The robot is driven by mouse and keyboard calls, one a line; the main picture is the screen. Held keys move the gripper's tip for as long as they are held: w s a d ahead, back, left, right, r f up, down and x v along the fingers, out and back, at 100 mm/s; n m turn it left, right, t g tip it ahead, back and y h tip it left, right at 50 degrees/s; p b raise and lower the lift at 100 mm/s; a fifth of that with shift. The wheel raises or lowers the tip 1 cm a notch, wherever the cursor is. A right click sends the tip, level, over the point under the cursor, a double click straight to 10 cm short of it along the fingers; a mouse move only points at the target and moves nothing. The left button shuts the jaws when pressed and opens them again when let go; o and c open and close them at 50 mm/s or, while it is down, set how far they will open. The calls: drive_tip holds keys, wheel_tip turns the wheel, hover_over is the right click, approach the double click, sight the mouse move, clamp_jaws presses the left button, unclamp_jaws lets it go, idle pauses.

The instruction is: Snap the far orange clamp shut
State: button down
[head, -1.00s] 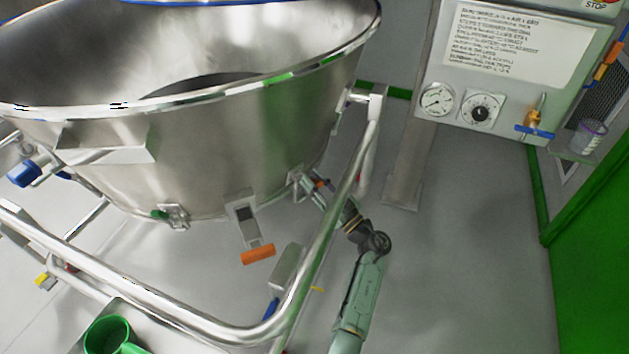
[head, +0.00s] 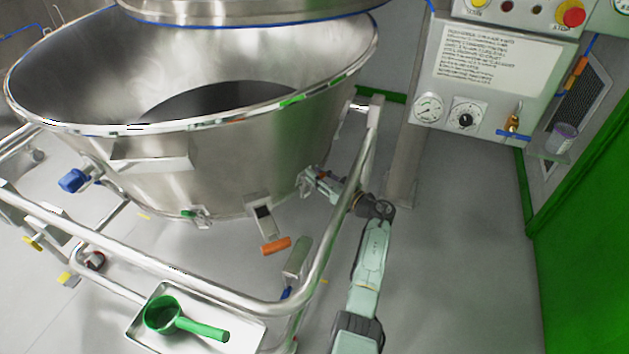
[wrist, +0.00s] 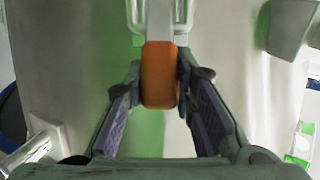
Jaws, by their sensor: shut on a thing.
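The far orange clamp's handle (wrist: 160,78) is an orange grip on a metal lever, upright in the middle of the wrist view. My gripper (wrist: 160,88) has one finger on each side of it and is shut on it. In the head view my gripper (head: 325,184) is at the right side of the steel bowl (head: 230,165), low near its wall, and mostly hides this clamp. I cannot tell whether the clamp is latched. The near clamp (head: 276,246) has its orange handle hanging out from the bowl's lower front.
A steel tube rail (head: 335,225) curves around the bowl, close beside my arm. A tray (head: 140,328) with a green scoop (head: 165,314) is at the front. A control panel (head: 490,75) stands at the back right. The floor to the right is clear.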

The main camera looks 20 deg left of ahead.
drive_tip(key=shift+s+a+r, duration=0.15)
drive_tip(key=shift+a, duration=0.05)
drive_tip(key=c, duration=1.3)
unclamp_jaws()
drive_tip(key=shift+d, duration=0.25)
drive_tip(key=v, duration=1.1)
drive_tip(key=shift+s+d+r, duration=0.1)
drive_tip(key=shift+d, duration=0.25)
